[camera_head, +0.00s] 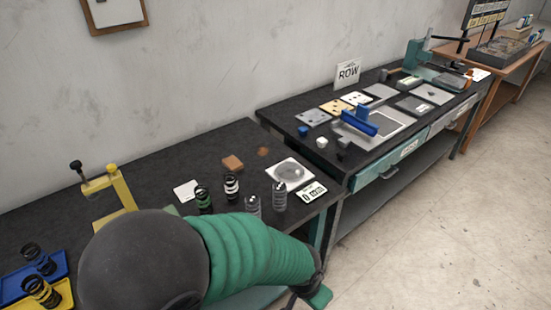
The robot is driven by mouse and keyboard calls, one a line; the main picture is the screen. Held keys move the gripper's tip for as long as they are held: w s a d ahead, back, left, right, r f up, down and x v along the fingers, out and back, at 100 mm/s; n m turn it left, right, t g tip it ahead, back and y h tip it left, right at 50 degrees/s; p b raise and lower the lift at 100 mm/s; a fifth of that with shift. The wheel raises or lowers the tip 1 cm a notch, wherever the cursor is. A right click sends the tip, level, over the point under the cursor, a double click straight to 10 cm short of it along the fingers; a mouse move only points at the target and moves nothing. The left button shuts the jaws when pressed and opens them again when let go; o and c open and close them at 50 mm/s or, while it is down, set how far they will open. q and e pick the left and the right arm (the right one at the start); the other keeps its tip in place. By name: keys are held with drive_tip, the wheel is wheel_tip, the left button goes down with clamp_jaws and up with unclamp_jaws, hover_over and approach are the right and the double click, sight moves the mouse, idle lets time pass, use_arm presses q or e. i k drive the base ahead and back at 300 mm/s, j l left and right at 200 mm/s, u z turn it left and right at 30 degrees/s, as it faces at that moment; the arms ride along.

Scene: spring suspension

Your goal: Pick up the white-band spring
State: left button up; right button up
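The white-band spring (231,187) is a black coil with a pale band, standing upright on the dark near bench. A green-banded spring (203,200) stands just left of it. Two greyish springs, one (253,206) and another (280,195), stand to its right. My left arm, with a dark round joint and green ribbed sleeve, crosses the foreground in front of the springs. Its dark and green end (316,294) is low, past the bench's front edge, apart from the springs. Its fingers cannot be made out. My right gripper is not in view.
A clear-topped plate (290,173) and a number display (312,191) stand right of the springs. A brown block (233,163) and white card (187,190) lie behind. A yellow stand (122,188), blue tray (20,287) and yellow tray (66,291) are left.

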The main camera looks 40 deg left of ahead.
sight(230, 184)
drive_tip(key=i+l+u, duration=0.1)
drive_tip(key=i+u, duration=0.4)
drive_tip(key=i+l+u, duration=0.3)
drive_tip(key=i+u, duration=0.2)
drive_tip(key=i+l+u, duration=0.5)
drive_tip(key=k, duration=0.1)
